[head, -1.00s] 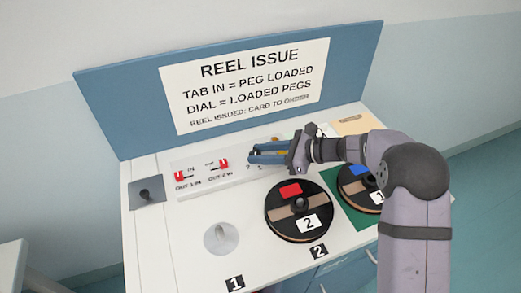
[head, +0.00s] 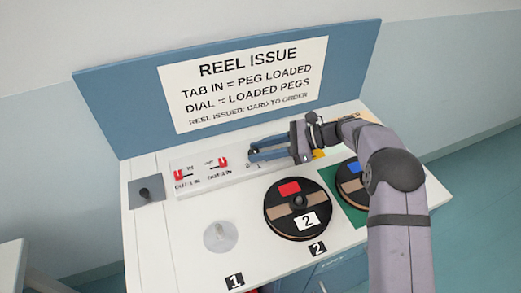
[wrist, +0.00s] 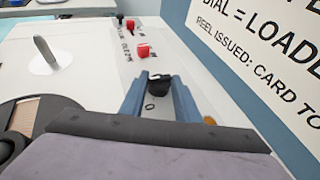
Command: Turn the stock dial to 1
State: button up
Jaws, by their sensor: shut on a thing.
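The stock dial's black knob (wrist: 157,85) shows in the wrist view between the two blue fingers of my gripper (wrist: 152,82). A printed 0 shows on the near side of the knob; its other marks and its pointer are hidden or unclear. The jaws are shut on the knob.
Two red tabs (head: 178,175) (head: 223,161) sit on the panel left of my gripper. A bare peg (head: 220,236) stands at position 1. A reel labelled 2 (head: 275,222) sits at position 2; another reel (head: 345,178) lies on a green mat (head: 337,203). The sign board (head: 110,108) rises behind.

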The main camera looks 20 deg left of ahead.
jog(key=o, duration=1)
jog(key=shift+b+v, duration=0.85)
jog(key=shift+v, duration=2.8)
